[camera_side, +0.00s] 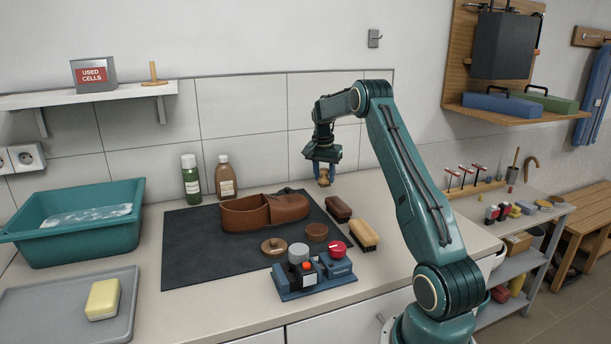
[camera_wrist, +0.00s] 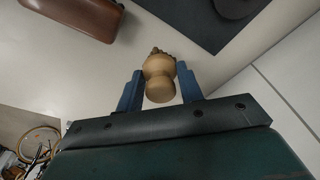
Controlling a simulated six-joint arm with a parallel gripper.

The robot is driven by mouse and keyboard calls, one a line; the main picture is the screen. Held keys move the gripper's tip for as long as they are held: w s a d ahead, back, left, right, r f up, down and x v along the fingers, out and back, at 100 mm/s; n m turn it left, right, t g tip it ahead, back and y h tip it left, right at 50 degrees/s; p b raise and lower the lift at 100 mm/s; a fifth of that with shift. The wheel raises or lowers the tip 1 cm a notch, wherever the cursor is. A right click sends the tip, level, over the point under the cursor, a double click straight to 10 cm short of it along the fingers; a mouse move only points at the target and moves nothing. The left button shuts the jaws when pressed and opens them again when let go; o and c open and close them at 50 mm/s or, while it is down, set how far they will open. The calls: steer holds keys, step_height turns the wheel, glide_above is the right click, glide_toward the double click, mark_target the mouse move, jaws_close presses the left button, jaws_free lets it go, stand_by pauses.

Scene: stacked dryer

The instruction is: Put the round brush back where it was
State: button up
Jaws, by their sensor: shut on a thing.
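The round brush, with a pale turned wooden handle, is between the two blue fingers of my gripper (camera_side: 322,165). In the side view the brush (camera_side: 324,180) hangs below the gripper, in the air above the back of the counter, right of the leather shoe (camera_side: 265,209). In the wrist view the fingers of my gripper (camera_wrist: 160,88) close on either side of the brush's wooden knob (camera_wrist: 160,70). Its dark bristles show only a little at the far end. A dark brown brush (camera_side: 338,208) and a pale wooden brush (camera_side: 363,235) lie on the counter below and in front.
A dark mat (camera_side: 190,255) carries the shoe, a round lidded tin (camera_side: 273,246) and a small brown dish (camera_side: 317,232). A blue device (camera_side: 315,279) stands in front. Two bottles (camera_side: 191,179) stand behind. The counter right of the mat has bare room.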

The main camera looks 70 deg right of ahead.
mark_target(323, 170)
steer(key=shift+f, duration=2.5)
steer(key=shift+f, duration=0.15)
steer(key=o, duration=0.9)
steer(key=r, duration=0.3)
steer(key=a+r, duration=0.1)
steer(key=r, duration=0.6)
steer(key=shift+a+r, duration=0.25)
steer(key=shift+r, duration=0.05)
steer(key=shift+a+r, duration=0.15)
steer(key=shift+r, duration=0.7)
